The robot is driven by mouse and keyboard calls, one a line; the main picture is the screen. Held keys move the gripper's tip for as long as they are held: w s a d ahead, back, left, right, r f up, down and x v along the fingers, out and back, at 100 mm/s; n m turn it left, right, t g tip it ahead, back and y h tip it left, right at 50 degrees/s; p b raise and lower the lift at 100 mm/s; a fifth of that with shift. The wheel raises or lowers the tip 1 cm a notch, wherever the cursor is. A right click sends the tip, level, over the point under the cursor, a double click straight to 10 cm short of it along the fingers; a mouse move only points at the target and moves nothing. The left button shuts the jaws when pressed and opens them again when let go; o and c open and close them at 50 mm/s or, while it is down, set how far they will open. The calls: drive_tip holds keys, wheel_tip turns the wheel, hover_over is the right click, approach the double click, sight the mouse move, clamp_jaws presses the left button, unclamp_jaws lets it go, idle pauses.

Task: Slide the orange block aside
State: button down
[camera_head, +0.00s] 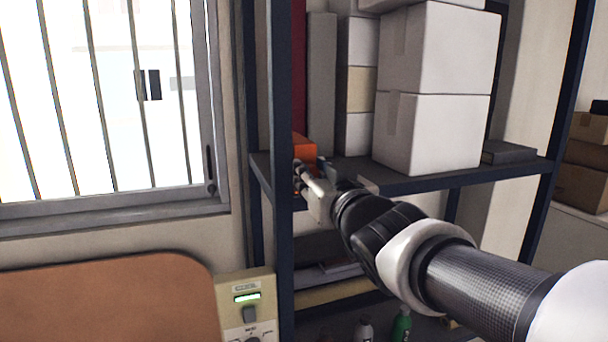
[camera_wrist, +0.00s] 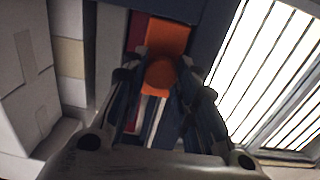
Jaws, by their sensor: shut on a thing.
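The orange block (camera_head: 304,147) stands on the dark blue shelf, close to the left upright, partly hidden by that upright and my gripper. In the wrist view the orange block (camera_wrist: 167,37) shows as a flat face with a rounded orange part between my fingers. My gripper (camera_head: 300,174) reaches in from the right at the shelf's front edge. In the wrist view my gripper (camera_wrist: 161,76) has a finger on each side of the rounded orange part and is shut on it. The block's lower part and far side are hidden.
White boxes (camera_head: 432,135) stand stacked on the shelf (camera_head: 455,178) to the right. A grey upright item (camera_head: 321,85) stands behind the block. The blue upright (camera_head: 280,120) is close on the left. A barred window (camera_head: 110,95) and a brown panel (camera_head: 100,300) lie further left.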

drive_tip(key=shift+w+d, duration=0.1)
drive_tip(key=shift+d, duration=0.25)
drive_tip(key=c, duration=1.7)
unclamp_jaws()
drive_tip(key=shift+d, duration=0.1)
drive_tip(key=o, duration=0.4)
drive_tip(key=shift+a, duration=0.35)
drive_tip(key=shift+d, duration=0.25)
drive_tip(key=shift+s, duration=0.4)
drive_tip(key=v, duration=1.1)
drive_tip(key=shift+d, duration=0.2)
